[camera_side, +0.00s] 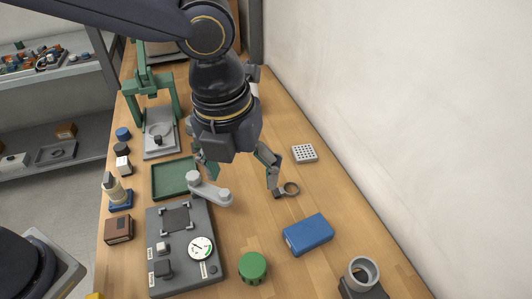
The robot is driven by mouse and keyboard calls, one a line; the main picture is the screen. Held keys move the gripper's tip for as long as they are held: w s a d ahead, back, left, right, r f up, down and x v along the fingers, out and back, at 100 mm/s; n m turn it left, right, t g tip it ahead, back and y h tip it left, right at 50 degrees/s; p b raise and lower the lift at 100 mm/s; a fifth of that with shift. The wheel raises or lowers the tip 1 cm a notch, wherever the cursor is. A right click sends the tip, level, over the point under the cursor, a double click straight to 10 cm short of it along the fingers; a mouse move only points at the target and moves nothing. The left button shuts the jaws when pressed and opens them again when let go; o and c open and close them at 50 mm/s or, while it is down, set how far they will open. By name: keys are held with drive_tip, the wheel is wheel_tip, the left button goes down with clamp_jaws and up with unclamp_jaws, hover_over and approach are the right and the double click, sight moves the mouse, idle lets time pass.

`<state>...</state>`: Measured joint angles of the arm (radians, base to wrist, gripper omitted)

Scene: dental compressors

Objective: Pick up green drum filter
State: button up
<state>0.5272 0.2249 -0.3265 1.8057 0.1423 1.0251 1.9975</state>
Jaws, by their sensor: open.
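The green drum filter (253,267) is a short ribbed cylinder standing upright on the wooden bench, at the lower middle of the side view. My gripper (240,182) points down above the bench, further back than the filter and apart from it. Its two fingers are spread wide and nothing shows between them. The left finger is partly hidden behind the grey lever arm on the panel.
A grey gauge panel (188,275) with a lever stands left of the filter. A blue box (308,234) lies to its right. A green tray (172,178), a perforated white block (304,153) and a ring-topped fixture (362,274) stand around.

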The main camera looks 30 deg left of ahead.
drive_tip(key=s+d+f+m+g, duration=0.1)
drive_tip(key=s+d+f, duration=0.3)
drive_tip(key=f, duration=0.1)
hover_over(252, 265)
drive_tip(key=f, duration=1)
drive_tip(key=shift+w+d+f, duration=0.1)
drive_tip(key=shift+w+d, duration=0.1)
drive_tip(key=shift+d, duration=0.15)
drive_tip(key=shift+s+a+f, duration=0.1)
drive_tip(key=shift+a+f, duration=0.1)
drive_tip(key=shift+f, duration=1.35)
drive_tip(key=shift+s+a+f, duration=0.1)
drive_tip(key=shift+a+f, duration=0.05)
drive_tip(key=shift+f, duration=1.4)
drive_tip(key=shift+c, duration=0.4)
drive_tip(key=c, duration=1)
